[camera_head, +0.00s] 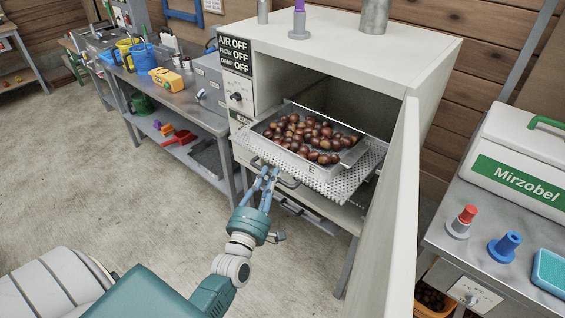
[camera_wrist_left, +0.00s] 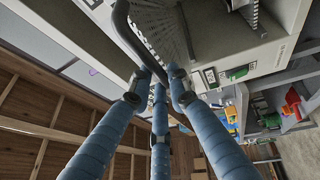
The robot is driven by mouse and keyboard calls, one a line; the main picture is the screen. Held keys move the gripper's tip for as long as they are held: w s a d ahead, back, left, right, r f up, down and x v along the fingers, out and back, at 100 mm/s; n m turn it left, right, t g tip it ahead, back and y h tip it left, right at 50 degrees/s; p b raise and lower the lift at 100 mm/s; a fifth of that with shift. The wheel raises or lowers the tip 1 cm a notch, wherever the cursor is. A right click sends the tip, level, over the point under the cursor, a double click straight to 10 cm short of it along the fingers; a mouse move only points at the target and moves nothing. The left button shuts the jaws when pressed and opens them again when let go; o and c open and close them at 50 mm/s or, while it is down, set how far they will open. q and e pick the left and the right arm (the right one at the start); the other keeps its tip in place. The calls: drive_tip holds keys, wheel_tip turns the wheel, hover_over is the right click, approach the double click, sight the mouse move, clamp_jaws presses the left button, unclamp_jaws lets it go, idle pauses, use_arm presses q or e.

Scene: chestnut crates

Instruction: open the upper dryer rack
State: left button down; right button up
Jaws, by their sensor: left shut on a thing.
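The dryer (camera_head: 330,35) is a white cabinet with its door (camera_head: 395,215) swung open to the right. Its upper rack (camera_head: 350,182), a perforated metal shelf, sticks out past the cabinet front. A metal tray (camera_head: 313,172) full of chestnuts rests on it. My left gripper (camera_head: 266,176) is at the front left of the rack, shut on the dark rack handle (camera_head: 288,183). In the left wrist view the blue fingers (camera_wrist_left: 160,85) close around the curved handle (camera_wrist_left: 125,28), with the perforated rack (camera_wrist_left: 160,30) behind it. My right gripper is not in view.
A lower handle (camera_head: 292,208) sits below the upper rack. A steel bench (camera_head: 190,98) with buckets and tools stands left of the dryer. At the right, a table (camera_head: 490,245) holds a white Mirzobel box (camera_head: 515,160). The floor in front is clear.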

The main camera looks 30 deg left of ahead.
use_arm(q)
drive_tip(key=s, duration=0.6)
drive_tip(key=shift+a+p, duration=0.4)
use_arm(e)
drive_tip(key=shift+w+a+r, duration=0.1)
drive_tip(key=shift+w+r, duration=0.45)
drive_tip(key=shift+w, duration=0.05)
use_arm(q)
drive_tip(key=shift+s+f, duration=0.1)
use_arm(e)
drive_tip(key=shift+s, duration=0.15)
use_arm(q)
drive_tip(key=c, duration=1.6)
unclamp_jaws()
drive_tip(key=v, duration=1.2)
